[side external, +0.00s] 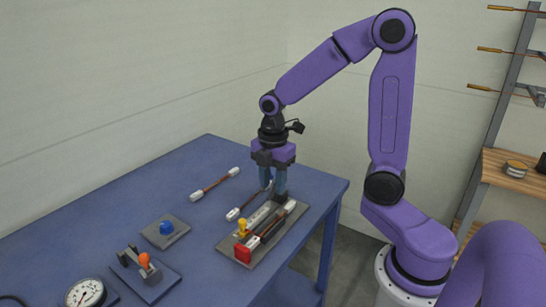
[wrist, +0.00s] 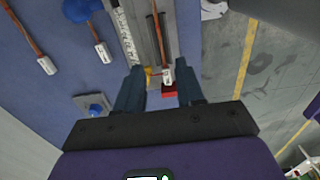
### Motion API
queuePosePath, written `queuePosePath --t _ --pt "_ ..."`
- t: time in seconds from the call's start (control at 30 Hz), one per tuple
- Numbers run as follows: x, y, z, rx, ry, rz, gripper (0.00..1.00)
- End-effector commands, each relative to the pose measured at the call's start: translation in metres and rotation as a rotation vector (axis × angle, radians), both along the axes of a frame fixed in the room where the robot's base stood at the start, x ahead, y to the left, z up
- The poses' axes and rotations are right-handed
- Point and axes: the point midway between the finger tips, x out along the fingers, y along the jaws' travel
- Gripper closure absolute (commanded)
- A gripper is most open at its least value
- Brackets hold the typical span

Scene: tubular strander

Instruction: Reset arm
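My gripper (side external: 272,190) points down over the back end of the grey fixture plate (side external: 233,251) on the blue table. In the wrist view its two fingers (wrist: 158,88) stand apart, with no object visibly pinched between them. The fixture holds a brown cable with white ends (side external: 253,241), a red block (side external: 242,253) and a yellow piece (side external: 242,228). In the wrist view the white cable end (wrist: 168,77) and the red block (wrist: 169,91) show in the gap, seemingly below the fingers. The fingertips partly hide the fixture's back end; contact there is unclear.
Two loose cables with white ends, one farther left (side external: 215,184) and one beside the fixture (side external: 247,205), lie on the table (side external: 110,219). A blue knob (side external: 166,228), an orange-tipped lever (side external: 145,260) and a dial gauge (side external: 86,293) stand left. A shelf (side external: 511,170) is at right.

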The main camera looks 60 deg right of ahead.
Motion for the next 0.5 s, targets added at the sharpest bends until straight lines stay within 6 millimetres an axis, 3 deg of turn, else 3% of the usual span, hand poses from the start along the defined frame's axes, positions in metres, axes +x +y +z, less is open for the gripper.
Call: queuePosePath --t 0.2,0.5 --pt "0.000 0.000 0.042 0.002 -0.008 0.001 0.62" --pt "-0.001 0.001 0.066 0.001 -0.005 -0.002 0.62"
